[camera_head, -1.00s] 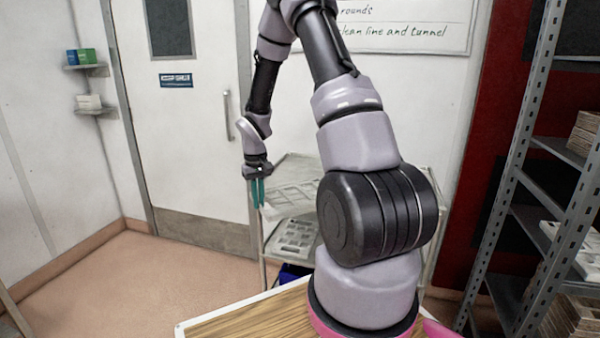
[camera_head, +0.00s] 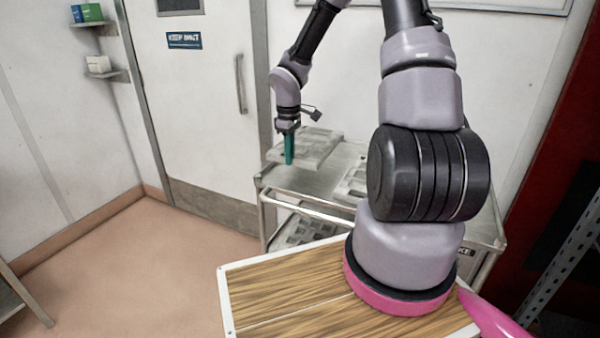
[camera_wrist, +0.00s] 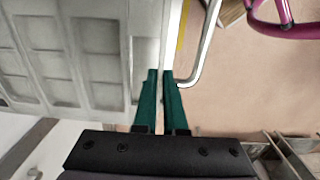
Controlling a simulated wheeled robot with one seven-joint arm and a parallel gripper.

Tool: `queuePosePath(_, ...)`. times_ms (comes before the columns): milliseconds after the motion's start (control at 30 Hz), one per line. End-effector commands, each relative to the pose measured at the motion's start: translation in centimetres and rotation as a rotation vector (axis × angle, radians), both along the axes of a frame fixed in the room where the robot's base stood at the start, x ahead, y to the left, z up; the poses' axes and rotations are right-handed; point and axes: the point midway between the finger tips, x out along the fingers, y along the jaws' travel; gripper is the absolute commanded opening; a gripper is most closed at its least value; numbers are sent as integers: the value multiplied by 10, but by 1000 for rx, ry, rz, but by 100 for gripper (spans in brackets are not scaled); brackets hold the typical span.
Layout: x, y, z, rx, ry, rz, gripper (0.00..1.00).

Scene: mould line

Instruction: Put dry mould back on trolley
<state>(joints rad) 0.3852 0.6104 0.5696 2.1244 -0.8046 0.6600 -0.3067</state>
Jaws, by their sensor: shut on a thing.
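My gripper (camera_head: 289,149) has teal fingers pointing down and is shut on the near left edge of a pale grey mould (camera_head: 316,150). The mould lies about level over the top shelf at the left end of the metal trolley (camera_head: 340,205). I cannot tell whether it rests on the shelf or hangs just above it. In the wrist view the fingers (camera_wrist: 161,75) are close together at the rim of the mould (camera_wrist: 105,95), whose compartments show on the left. The gripper hides part of the mould's edge.
Another mould (camera_head: 352,184) shows on the top shelf, partly behind my arm. More moulds (camera_head: 305,228) lie on the shelf below. A white door (camera_head: 215,100) stands behind the trolley. The floor (camera_head: 150,255) to the left is clear. A metal rack stands at the right (camera_head: 572,250).

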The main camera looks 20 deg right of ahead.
Motion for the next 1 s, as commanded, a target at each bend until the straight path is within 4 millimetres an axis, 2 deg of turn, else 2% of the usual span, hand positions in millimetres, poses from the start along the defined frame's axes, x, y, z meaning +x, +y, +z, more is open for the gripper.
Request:
queuePosePath(100, -1, 1, -24, 1, 4, 1, 0)
queuePosePath(500, 0, 1, -72, 1, 1, -2, 0)
queuePosePath(933, 0, 0, -80, 1, -1, -5, 0)
queuePosePath(1000, 0, 0, -80, 1, -1, -6, 31)
